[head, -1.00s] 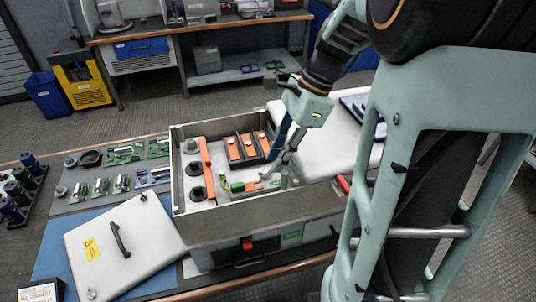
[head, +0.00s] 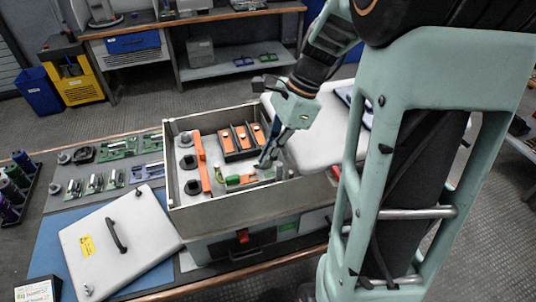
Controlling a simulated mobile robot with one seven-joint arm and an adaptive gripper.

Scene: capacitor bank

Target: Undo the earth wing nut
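The open grey capacitor box (head: 245,213) stands on the bench. Inside it, near the front wall, are a green part (head: 233,180) and a small orange-red part (head: 248,179), which may belong to the earth connection. I cannot make out the earth wing nut itself; it is too small or hidden by the fingers. My gripper (head: 268,161) reaches down into the right side of the box, its fingertips just right of the green part. The fingers overlap in this view, so their opening and any contact are unclear.
An orange bar (head: 202,163) and orange-topped blocks (head: 242,139) stand inside the box near my gripper. The box walls rise around the fingers. A removed lid (head: 122,241) with a black handle lies front left. A white panel (head: 318,143) lies to the right.

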